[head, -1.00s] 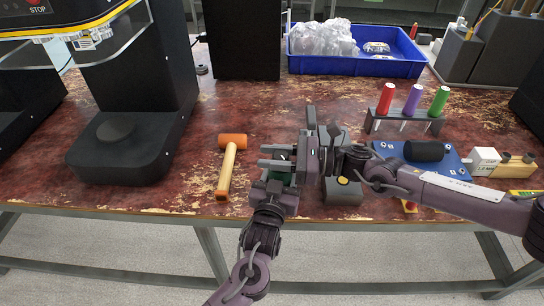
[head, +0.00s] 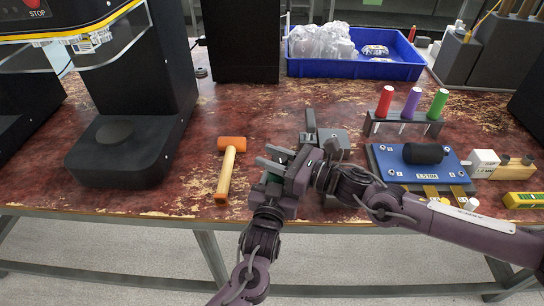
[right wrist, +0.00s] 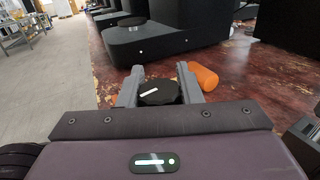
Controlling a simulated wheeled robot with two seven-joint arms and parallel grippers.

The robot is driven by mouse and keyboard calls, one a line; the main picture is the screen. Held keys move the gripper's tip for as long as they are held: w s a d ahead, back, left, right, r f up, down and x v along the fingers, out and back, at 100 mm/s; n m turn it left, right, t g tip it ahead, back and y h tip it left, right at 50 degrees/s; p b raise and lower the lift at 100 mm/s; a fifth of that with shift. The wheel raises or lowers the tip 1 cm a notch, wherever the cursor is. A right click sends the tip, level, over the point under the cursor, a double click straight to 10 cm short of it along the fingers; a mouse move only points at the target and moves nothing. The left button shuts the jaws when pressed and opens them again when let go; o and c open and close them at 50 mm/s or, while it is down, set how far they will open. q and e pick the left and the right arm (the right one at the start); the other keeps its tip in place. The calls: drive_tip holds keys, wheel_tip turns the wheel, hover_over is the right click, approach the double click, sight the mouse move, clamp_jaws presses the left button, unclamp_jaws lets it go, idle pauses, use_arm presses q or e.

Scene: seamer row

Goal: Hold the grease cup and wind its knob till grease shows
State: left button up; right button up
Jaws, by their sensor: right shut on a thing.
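The grease cup's round black knob (right wrist: 160,92), with a white mark on its top, sits between the fingers of my right gripper (right wrist: 159,82) in the right wrist view. That gripper is shut on the knob. In the head view my right gripper (head: 274,158) is tilted, just above my left gripper (head: 273,181), over the table's front part. The cup's body is hidden between the two grippers, and so are the left fingertips. I cannot see any grease.
An orange-headed mallet (head: 228,165) lies just left of the grippers. A grey fixture (head: 327,138) stands behind them. A blue board (head: 388,162) and a rack (head: 384,124) of coloured handles are to the right. A blue bin (head: 350,69) is at the back.

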drive_tip(key=o, duration=1)
drive_tip(key=v, duration=1.2)
drive_tip(key=shift+s, duration=0.1)
